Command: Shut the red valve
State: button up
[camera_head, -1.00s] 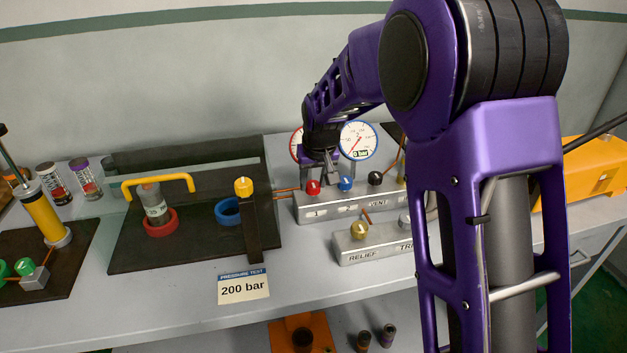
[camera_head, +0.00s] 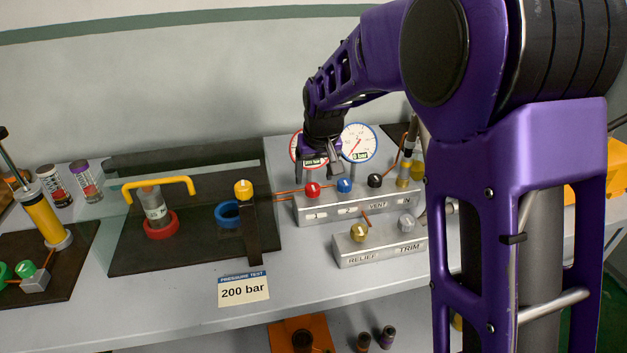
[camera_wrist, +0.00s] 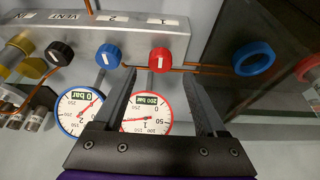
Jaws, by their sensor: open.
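The red valve (camera_head: 312,190) is a round knob with a white mark, on the left part of a grey metal block (camera_head: 334,213). In the wrist view the red valve (camera_wrist: 159,61) shows just beyond and between my fingertips, apart from them as far as I can tell. My gripper (camera_head: 319,172) is open and empty, above and behind the block in the head view. In the wrist view my gripper (camera_wrist: 160,75) has its two fingers spread. A red-rimmed gauge (camera_wrist: 145,114) labelled 200 bar shows between the fingers, partly hidden by the left one.
A blue valve (camera_head: 344,185) is close beside the red one, then a black valve (camera_head: 375,180) at VENT. A blue-rimmed gauge (camera_head: 359,142) reads 0 bar. A copper pipe (camera_head: 289,190) runs left. The RELIEF/TRIM block (camera_head: 378,244) stands in front.

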jog(key=p+v, duration=0.1)
jog(key=v, duration=1.2)
jog(key=shift+r, duration=0.1)
